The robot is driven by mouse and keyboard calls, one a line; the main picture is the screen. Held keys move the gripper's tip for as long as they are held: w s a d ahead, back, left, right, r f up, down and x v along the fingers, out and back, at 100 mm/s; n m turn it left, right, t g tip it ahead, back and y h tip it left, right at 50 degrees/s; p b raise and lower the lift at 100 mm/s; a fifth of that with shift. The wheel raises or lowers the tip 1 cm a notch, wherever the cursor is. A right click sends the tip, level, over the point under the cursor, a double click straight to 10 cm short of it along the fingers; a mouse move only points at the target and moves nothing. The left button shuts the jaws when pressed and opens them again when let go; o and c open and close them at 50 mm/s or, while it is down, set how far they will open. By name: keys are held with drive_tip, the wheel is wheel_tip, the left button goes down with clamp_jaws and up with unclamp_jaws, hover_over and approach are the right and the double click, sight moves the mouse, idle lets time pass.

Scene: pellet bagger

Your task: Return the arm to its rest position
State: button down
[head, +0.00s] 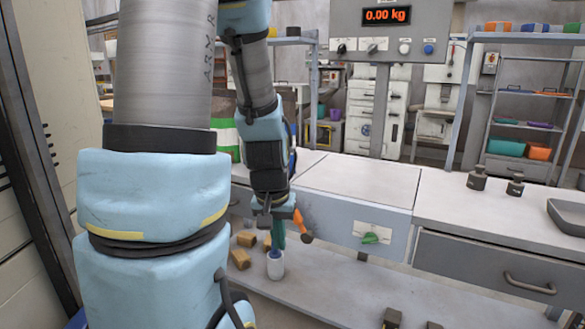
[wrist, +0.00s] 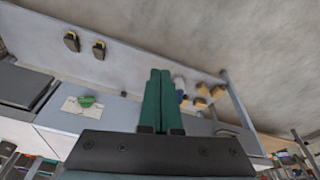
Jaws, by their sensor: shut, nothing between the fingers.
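My arm fills the left of the head view and reaches down past the front edge of the workbench (head: 360,180). My gripper (head: 278,240) points downward there, with its green fingers in front of the lower shelf. In the wrist view my gripper (wrist: 159,80) shows its two green fingers together, with nothing between them. In the head view a white and blue cup (head: 275,265) stands right below the fingertips in the picture. I cannot tell whether they touch it.
Several tan blocks (head: 241,259) lie on the lower shelf (head: 330,278). A control panel with a green knob (head: 370,237) is on the bench front. Two dark weights (head: 477,178) and a grey tray (head: 568,215) are on the right. A display (head: 386,15) reads 0.00 kg.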

drive_tip(key=s+a+r+n+g, duration=0.1)
drive_tip(key=s+a+r, duration=0.2)
drive_tip(key=s+a, duration=0.1)
wheel_tip(320, 180, up, 16)
drive_tip(key=p, duration=1.6)
drive_tip(key=shift+f+y, duration=0.15)
drive_tip(key=shift+y, duration=0.15)
drive_tip(key=shift+d, duration=0.1)
